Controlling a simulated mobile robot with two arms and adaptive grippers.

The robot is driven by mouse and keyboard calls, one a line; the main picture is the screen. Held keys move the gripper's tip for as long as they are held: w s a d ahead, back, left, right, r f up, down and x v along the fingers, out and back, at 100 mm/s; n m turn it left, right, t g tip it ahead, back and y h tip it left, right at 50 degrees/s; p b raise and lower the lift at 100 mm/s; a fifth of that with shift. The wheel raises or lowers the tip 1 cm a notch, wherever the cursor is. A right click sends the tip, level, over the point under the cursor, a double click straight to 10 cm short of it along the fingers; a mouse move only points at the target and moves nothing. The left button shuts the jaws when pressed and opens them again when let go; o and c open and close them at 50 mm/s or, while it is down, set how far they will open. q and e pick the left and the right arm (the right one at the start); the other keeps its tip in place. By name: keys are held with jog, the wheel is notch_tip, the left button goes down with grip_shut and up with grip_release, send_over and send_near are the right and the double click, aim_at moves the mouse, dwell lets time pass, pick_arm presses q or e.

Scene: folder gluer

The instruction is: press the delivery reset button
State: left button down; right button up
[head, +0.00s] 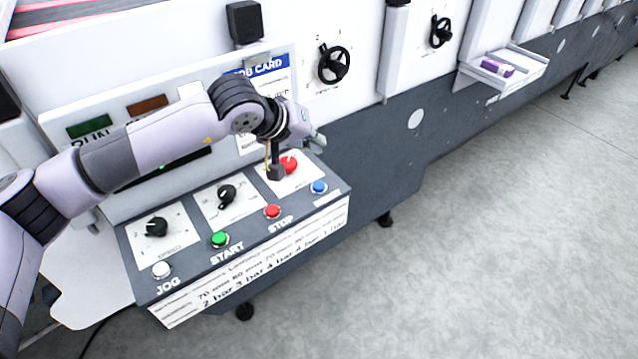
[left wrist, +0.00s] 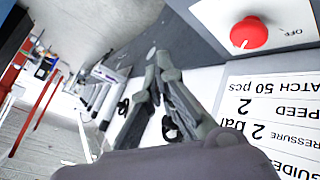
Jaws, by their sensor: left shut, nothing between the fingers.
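In the head view a sloped control panel (head: 240,254) carries a white JOG button (head: 161,270), a green START button (head: 220,239), a red STOP button (head: 272,211) and a blue button (head: 319,187) at its right end. No label for the blue button is readable. My left gripper (head: 319,143) is shut and empty, above and behind the panel's right end, apart from the blue button. In the left wrist view its fingers (left wrist: 160,62) point away from the red knob. My right gripper is in neither view.
Black rotary knobs (head: 156,227) are on the panel. A handwheel (head: 333,64) is behind. Open floor lies right.

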aim_at(315, 183)
pick_arm(q)
notch_tip(315, 183, down, 3)
jog(key=shift+s+f, duration=0.15)
notch_tip(315, 183, down, 4)
jog(key=b, duration=0.3)
jog(key=shift+f+b, duration=0.2)
jog(key=shift+b, duration=0.1)
jog(key=shift+r, duration=0.1)
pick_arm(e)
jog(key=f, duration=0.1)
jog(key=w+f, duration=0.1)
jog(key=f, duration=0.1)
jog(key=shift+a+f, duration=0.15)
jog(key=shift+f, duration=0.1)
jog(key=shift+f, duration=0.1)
pick_arm(q)
jog(key=shift+f+b, duration=0.5)
jog(key=shift+b, duration=0.35)
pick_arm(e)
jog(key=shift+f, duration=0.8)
